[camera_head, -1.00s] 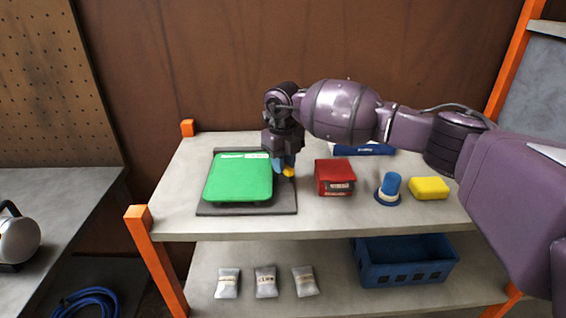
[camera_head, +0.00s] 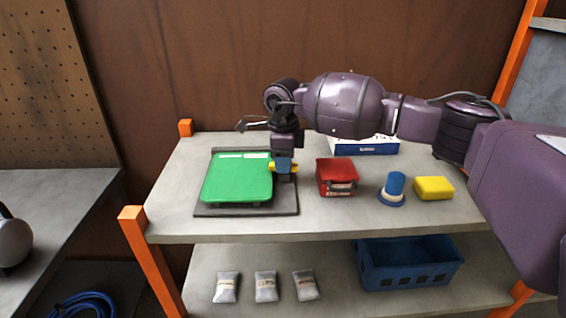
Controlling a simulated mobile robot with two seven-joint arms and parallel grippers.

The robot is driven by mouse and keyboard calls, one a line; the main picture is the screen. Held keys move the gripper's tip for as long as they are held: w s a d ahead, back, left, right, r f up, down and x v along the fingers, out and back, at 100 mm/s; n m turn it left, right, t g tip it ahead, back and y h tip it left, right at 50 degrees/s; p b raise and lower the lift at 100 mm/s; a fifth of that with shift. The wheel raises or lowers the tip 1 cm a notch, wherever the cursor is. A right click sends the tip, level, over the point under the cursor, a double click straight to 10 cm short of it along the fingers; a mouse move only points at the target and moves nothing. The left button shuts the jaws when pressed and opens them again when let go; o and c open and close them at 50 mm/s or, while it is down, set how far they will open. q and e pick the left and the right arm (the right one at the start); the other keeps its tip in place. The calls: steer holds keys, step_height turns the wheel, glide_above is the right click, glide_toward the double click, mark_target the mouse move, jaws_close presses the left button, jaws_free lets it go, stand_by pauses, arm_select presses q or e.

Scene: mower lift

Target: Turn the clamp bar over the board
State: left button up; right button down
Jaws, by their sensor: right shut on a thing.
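The green board (camera_head: 236,179) lies flat on a dark base plate (camera_head: 287,207) at the left of the table. The yellow clamp bar (camera_head: 294,168) is at the board's right edge, near the plate's upper right corner. My right gripper (camera_head: 283,166) points down from above and is shut on the clamp bar; its blue fingertips cover the bar's middle. The bar lies about crosswise, with its left end at the edge of the board. Whether that end overlaps the board is hard to tell. My left gripper is out of view.
Right of the plate stand a red box (camera_head: 337,176), a blue knob-like piece (camera_head: 393,187) and a yellow block (camera_head: 433,187). A blue-and-white box (camera_head: 365,148) is behind, under my right arm. A blue crate (camera_head: 408,264) and small grey bags (camera_head: 265,287) are on the lower shelf.

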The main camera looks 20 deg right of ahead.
steer(key=shift+n, duration=0.5)
steer(key=shift+r, duration=0.1)
steer(key=c, duration=1)
jaws_free()
steer(key=shift+o, duration=0.2)
step_height(320, 180, up, 11)
